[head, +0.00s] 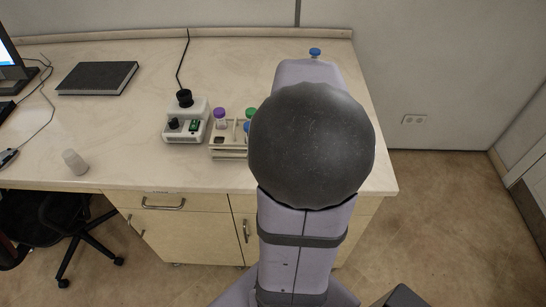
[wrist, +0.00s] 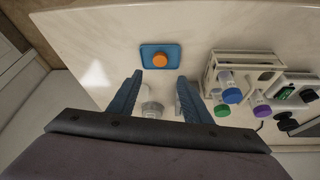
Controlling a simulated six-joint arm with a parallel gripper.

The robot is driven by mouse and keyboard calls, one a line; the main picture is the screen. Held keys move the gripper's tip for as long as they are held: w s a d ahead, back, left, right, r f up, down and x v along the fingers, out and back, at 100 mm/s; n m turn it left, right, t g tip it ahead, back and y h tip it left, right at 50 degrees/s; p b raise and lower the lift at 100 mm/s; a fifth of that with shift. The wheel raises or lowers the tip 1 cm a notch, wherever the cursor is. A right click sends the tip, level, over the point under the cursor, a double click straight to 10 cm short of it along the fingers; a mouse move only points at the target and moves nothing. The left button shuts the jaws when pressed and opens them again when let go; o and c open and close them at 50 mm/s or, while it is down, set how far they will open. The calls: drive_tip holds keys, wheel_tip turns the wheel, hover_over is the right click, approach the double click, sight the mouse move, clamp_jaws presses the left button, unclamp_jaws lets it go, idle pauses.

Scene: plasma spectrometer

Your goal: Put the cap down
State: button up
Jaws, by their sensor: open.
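An orange cap (wrist: 160,60) lies on a small blue tray (wrist: 147,55) on the bench in the wrist view. My gripper (wrist: 159,78) is open, with its two fingers apart and nothing held between them. The fingertips point toward the tray, and the cap appears just beyond the gap between them. A clear tube or vial (wrist: 152,109) shows between the fingers, nearer the gripper body. In the head view my arm hides the gripper, the cap and the tray.
A white rack (head: 228,153) holds tubes with coloured caps; it also shows in the wrist view (wrist: 243,55). A white device (head: 187,122) stands left of it. A small blue-topped item (head: 315,52) is at the back. A translucent cup (head: 75,161) stands left, near a dark notebook (head: 98,77).

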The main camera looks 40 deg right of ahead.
drive_tip(key=w+a+f+n+y, duration=0.1)
drive_tip(key=a+f+n, duration=0.15)
drive_tip(key=a, duration=0.65)
drive_tip(key=w+a+f+n+y, duration=0.2)
drive_tip(key=a+n, duration=0.1)
drive_tip(key=a, duration=0.5)
drive_tip(key=s+a+f+n+g, duration=0.1)
drive_tip(key=s+a+n, duration=0.1)
drive_tip(key=a, duration=0.4)
drive_tip(key=s+a+f+n+g+y, duration=0.1)
drive_tip(key=s+a+f+n, duration=0.1)
drive_tip(key=a, duration=0.5)
drive_tip(key=shift+s+f+n+g, duration=0.2)
drive_tip(key=shift+s+n+g, duration=0.1)
drive_tip(key=shift+s+n, duration=0.7)
drive_tip(key=shift+s+a, duration=0.1)
